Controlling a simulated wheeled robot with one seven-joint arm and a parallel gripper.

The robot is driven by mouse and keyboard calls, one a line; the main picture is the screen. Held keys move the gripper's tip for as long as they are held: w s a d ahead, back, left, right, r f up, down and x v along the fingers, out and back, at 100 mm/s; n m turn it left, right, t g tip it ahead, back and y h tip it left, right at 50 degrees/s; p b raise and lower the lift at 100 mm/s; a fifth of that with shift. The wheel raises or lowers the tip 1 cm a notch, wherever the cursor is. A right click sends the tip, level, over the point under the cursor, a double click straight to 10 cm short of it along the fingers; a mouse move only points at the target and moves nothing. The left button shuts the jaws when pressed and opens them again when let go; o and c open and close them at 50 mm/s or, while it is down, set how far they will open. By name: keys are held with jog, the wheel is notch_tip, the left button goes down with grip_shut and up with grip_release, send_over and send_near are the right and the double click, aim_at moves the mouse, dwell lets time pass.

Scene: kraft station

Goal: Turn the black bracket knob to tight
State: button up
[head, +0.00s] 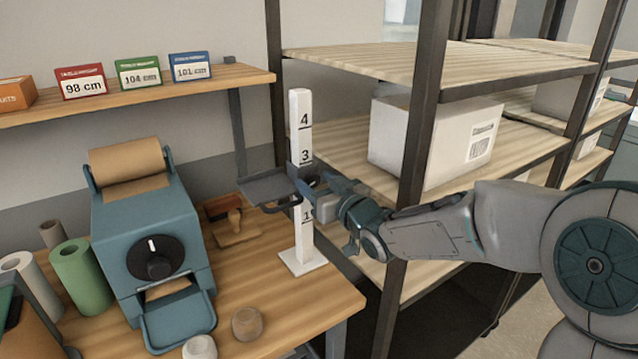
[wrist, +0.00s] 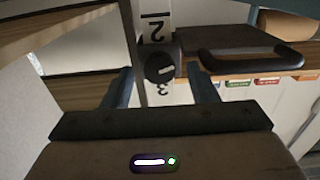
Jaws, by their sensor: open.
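The black bracket knob (wrist: 160,68) is round with a white mark, on the white numbered post (wrist: 155,25) in the wrist view. The mark lies nearly level, slightly tilted. My gripper (wrist: 160,72) is open, with one finger on each side of the knob and visible gaps between. In the head view my gripper (head: 328,188) reaches from the right to the post (head: 300,125), at the dark bracket (head: 275,186). The bracket's platform and looped handle (wrist: 250,57) show in the wrist view. The knob cannot be made out clearly in the head view.
A teal dispenser (head: 160,225) with its own black dial (head: 152,257) stands left on the wooden bench (head: 255,300). A rack upright (head: 415,130) and a white box (head: 420,140) are close to my arm.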

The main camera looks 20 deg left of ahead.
jog(key=c, duration=1)
jog(key=shift+o, duration=0.2)
jog(key=shift+m, duration=0.3)
jog(key=m+p, duration=0.1)
jog(key=m, duration=0.2)
jog(key=shift+r+p, duration=0.1)
jog(key=shift+p, duration=0.3)
jog(key=m+p, duration=0.2)
jog(key=m, duration=0.3)
jog(key=shift+w+d, duration=0.1)
jog(key=m+p, duration=0.3)
jog(key=m, duration=0.4)
jog(key=shift+d+p, duration=0.1)
jog(key=shift+p, duration=0.25)
jog(key=m, duration=0.2)
jog(key=m+p, duration=0.1)
jog(key=m, duration=0.2)
jog(key=shift+f+m+p, duration=0.3)
jog(key=shift+m+p, duration=0.1)
